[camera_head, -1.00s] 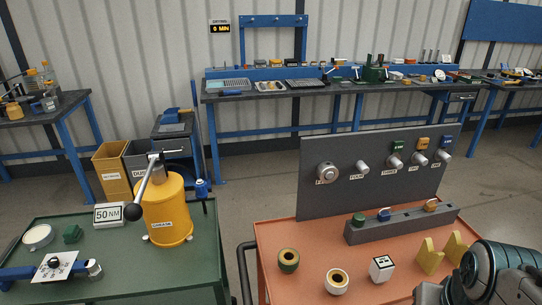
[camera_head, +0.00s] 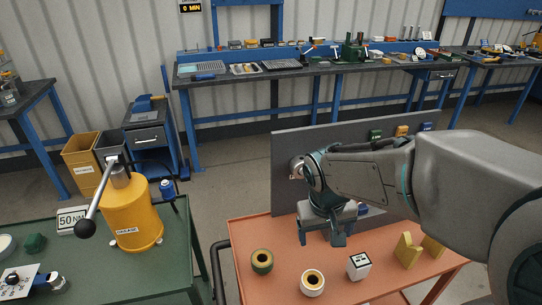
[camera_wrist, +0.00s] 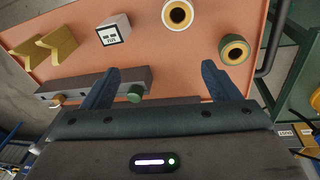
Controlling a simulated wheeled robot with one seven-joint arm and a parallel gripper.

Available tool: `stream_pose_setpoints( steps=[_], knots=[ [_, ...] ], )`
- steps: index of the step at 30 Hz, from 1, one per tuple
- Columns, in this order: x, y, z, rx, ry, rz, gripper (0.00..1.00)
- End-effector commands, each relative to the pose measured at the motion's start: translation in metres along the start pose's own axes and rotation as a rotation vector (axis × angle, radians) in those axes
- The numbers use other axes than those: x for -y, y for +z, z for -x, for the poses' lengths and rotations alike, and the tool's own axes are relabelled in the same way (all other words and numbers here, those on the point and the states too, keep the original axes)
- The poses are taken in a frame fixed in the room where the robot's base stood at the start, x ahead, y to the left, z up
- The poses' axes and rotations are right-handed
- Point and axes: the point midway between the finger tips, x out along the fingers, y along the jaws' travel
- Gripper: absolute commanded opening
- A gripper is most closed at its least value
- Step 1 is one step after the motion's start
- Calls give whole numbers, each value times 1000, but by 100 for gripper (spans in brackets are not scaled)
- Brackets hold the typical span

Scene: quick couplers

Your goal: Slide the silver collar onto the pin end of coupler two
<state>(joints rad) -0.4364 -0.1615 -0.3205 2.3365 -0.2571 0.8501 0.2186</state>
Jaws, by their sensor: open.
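A pale silver-white collar (camera_head: 312,284) with a yellow bore lies on the orange table top; it also shows at the top of the wrist view (camera_wrist: 178,13). My gripper (camera_head: 322,234) is open and empty, fingers pointing down above the table, behind the collar and apart from it. In the wrist view my two fingers (camera_wrist: 160,72) are spread with nothing between them. The upright grey panel (camera_head: 287,160) carries the couplers. My arm hides most of them, and I cannot see the pin end of coupler two. An orange tag (camera_head: 402,131) shows above my arm.
An olive-brass collar (camera_head: 262,260), a white cube (camera_head: 358,266) and yellow V-blocks (camera_head: 407,251) stand near the silver collar. A green cart (camera_head: 180,262) with a yellow grease pot (camera_head: 135,218) is left.

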Motion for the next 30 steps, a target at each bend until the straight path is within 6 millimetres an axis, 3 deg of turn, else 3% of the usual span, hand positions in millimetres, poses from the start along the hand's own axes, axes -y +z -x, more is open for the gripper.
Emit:
stream_pose_setpoints(
  steps=[7, 13, 21, 30],
  knots=[
    [7, -52, -18, 19, 187, 81, 83],
    [18, -96, -22, -29, 379, 157, 83],
    [50, -155, 4, -186, 643, 276, 83],
    [80, -186, 33, -317, 782, 343, 83]
  ],
)
